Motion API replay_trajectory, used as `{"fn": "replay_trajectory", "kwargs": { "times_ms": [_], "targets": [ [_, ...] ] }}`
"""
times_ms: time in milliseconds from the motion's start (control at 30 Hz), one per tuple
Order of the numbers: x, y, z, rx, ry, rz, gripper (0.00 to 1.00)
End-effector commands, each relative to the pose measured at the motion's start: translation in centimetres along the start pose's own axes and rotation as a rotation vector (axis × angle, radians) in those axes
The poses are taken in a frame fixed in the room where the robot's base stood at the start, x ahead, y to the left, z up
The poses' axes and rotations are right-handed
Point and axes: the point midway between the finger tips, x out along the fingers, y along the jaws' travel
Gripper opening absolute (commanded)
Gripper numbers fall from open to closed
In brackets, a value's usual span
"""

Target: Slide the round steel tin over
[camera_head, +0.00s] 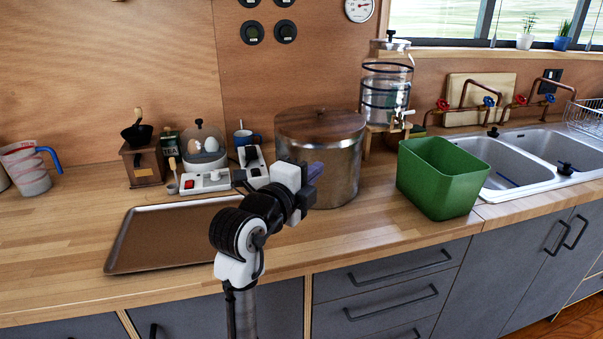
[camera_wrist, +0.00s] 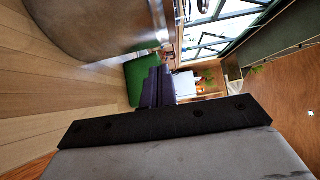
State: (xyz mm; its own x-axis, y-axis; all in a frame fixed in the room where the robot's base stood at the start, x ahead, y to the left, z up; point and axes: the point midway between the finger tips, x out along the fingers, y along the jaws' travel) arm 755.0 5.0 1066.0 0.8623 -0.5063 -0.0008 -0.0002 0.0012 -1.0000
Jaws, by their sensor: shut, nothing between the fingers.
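The round steel tin (camera_head: 338,165) stands upright on the wooden counter and has a brown wooden lid (camera_head: 320,124). In the wrist view its curved steel wall (camera_wrist: 95,25) fills the upper left. My gripper (camera_head: 314,171) is shut and empty, with its purple-grey fingers in front of the tin's left side in the head view. The fingers also show in the wrist view (camera_wrist: 155,88), just below the tin's wall there. I cannot tell whether they touch the tin. The tin's lower left part is partly hidden by my gripper.
A green bin (camera_head: 438,178) stands to the right of the tin, with bare counter between them. A brown tray (camera_head: 165,237) lies to the left. A power strip (camera_head: 240,162), an egg cooker (camera_head: 204,158) and a coffee grinder (camera_head: 142,162) stand behind the tray. A glass dispenser (camera_head: 387,90) is behind right.

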Motion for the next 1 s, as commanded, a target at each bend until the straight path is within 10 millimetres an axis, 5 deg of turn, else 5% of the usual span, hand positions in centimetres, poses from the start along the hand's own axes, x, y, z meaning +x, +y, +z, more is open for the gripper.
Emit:
{"fn": "replay_trajectory", "kwargs": {
  "times_ms": [200, 400, 1000],
  "targets": [
    [4.7, -0.3, -0.1, -0.002, 0.002, 0.002, 0.0],
    [6.5, -0.3, 2.1, -0.002, -0.001, 0.001, 0.0],
    [7.5, 0.2, 3.2, 0.0, -0.002, -0.001, 0.0]
  ]
}}
